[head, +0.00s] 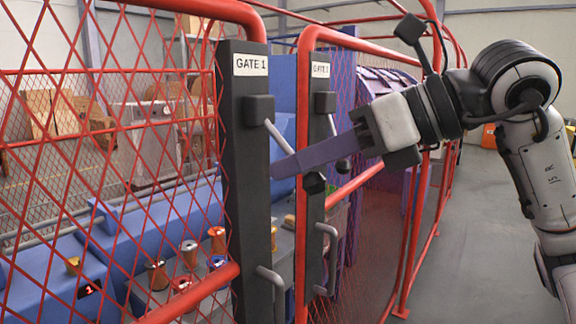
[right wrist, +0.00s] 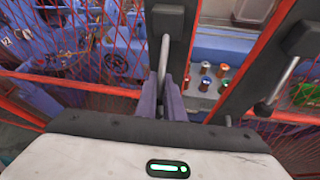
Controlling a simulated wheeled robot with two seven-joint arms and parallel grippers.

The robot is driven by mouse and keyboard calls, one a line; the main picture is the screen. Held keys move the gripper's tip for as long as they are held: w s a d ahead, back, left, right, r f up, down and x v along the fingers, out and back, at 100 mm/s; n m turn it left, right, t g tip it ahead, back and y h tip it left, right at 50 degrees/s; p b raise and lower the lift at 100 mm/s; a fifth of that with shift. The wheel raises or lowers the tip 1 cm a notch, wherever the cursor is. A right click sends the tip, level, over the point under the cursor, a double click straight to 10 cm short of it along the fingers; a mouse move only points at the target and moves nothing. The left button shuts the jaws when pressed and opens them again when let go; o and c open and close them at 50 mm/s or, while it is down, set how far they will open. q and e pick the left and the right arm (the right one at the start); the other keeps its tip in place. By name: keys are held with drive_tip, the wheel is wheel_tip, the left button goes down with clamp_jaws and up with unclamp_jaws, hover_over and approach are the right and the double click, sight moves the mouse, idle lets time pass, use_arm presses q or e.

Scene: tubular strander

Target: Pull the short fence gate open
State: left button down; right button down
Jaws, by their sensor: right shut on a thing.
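Each post carries a black box with a slanted metal lever. My right gripper (head: 278,168) reaches in from the right, its purple fingers shut on the lever (head: 279,137) of the nearer post. The right wrist view shows the lever (right wrist: 170,50) running down between the fingers (right wrist: 171,98). My left gripper is not in view.
Behind the mesh is a blue machine (head: 155,235) with several spools (head: 157,275). The farther post has its own lever (right wrist: 283,80) close to my right gripper. Red fence rails (head: 408,245) curve away on the right. Grey floor (head: 480,230) is open there.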

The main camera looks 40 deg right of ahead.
drive_tip(key=c, duration=2.1)
unclamp_jaws()
drive_tip(key=shift+a, duration=0.1)
drive_tip(key=shift+o, duration=1.2)
drive_tip(key=shift+s+a, duration=0.1)
drive_tip(key=shift+a, duration=0.05)
drive_tip(key=shift+s+r, duration=0.1)
drive_tip(key=b+v, duration=0.2)
drive_tip(key=v, duration=0.8)
